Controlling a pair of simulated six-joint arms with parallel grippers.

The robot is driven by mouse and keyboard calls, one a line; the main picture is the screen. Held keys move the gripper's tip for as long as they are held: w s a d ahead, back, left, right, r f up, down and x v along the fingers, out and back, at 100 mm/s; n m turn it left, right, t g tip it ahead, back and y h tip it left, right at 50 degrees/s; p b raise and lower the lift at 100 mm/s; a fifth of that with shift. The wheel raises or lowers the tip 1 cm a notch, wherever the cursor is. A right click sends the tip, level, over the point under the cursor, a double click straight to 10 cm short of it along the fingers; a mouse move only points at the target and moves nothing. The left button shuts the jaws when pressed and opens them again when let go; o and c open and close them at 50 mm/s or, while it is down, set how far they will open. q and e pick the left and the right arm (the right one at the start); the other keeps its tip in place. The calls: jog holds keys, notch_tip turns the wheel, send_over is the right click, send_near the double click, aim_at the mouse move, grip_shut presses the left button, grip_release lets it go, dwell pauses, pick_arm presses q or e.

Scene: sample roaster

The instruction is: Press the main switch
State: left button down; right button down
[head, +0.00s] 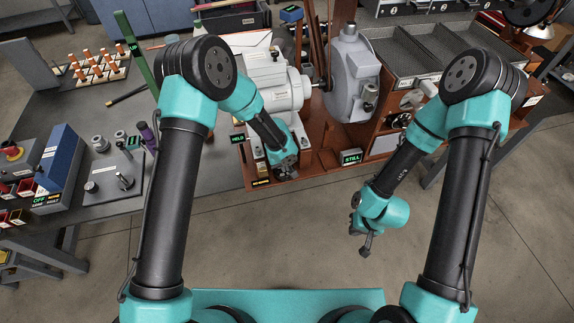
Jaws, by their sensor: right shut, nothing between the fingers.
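No part is legibly marked as the main switch, so I cannot tell which one it is. A blue-topped control box (62,158) stands at the far left, with a small green display reading OFF (39,201) at its front. The grey roaster (283,90) stands at the centre on a reddish-brown bench. My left gripper (284,170) is at the bench's front edge, below the roaster; its fingers are too small to read. My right gripper (366,247) hangs over the floor in front of the bench, shut and empty, well apart from everything.
A red button (12,151) is at the far left edge. A dark plate with knobs (113,178) lies beside the control box. A green post (138,52) stands behind my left arm. A display reading STILL (351,157) is on the bench front. The floor in front is clear.

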pick_arm(q)
jog(key=shift+s+a, duration=0.15)
jog(key=shift+a, duration=0.15)
jog(key=shift+r, duration=0.2)
jog(key=shift+a+r, duration=0.1)
jog(key=shift+r, duration=0.45)
notch_tip(320, 180, up, 12)
jog(key=a, duration=0.2)
jog(key=shift+s+a+r, duration=0.2)
jog(key=shift+s+a, duration=0.05)
jog(key=shift+s, duration=0.1)
